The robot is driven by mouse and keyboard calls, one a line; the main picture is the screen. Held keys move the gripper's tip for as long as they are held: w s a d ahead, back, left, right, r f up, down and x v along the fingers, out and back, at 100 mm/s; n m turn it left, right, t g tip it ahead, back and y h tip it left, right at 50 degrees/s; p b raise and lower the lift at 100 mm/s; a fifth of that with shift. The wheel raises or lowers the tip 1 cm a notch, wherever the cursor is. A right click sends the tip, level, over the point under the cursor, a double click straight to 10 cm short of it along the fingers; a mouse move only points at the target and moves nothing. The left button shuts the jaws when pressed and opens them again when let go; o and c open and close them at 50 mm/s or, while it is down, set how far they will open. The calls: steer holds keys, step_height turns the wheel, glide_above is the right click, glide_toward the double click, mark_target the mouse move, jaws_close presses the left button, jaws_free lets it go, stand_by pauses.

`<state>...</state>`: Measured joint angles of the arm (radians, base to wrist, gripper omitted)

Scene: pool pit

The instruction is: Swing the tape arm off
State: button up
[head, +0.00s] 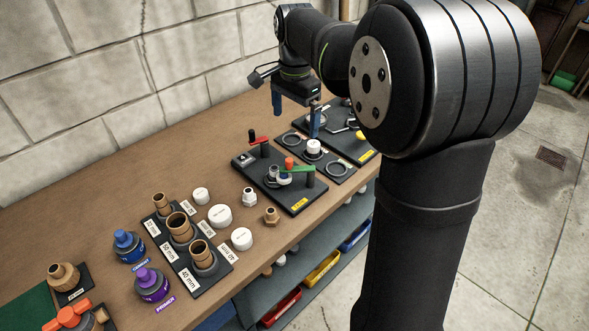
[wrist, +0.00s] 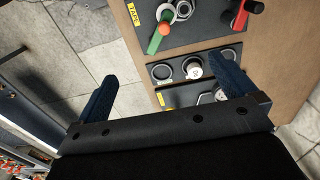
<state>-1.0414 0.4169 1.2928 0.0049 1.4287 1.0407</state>
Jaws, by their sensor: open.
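A black board (head: 279,181) with a yellow label stands on the bench; in the wrist view the label reads TAPE (wrist: 134,14). A green arm (head: 301,168) with an orange-red knob (head: 289,163) lies over grey and white round parts near the board's middle. It also shows in the wrist view (wrist: 155,43). A red arm (head: 258,140) with a black post is at the board's far side. I cannot tell which is the tape arm. My gripper (head: 297,112) is open and empty, above and beyond the board. Its blue fingers (wrist: 167,87) are apart from both arms.
A second board with rings and a white cap (head: 314,147) lies beneath my gripper. Beyond it is another board with a yellow label (head: 365,157). Fittings (head: 249,197), white caps (head: 220,216) and a pipe stand are nearer. A block wall runs behind the bench.

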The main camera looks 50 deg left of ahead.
step_height(320, 180, up, 2)
steer(key=shift+r, duration=0.25)
steer(key=shift+c, duration=0.2)
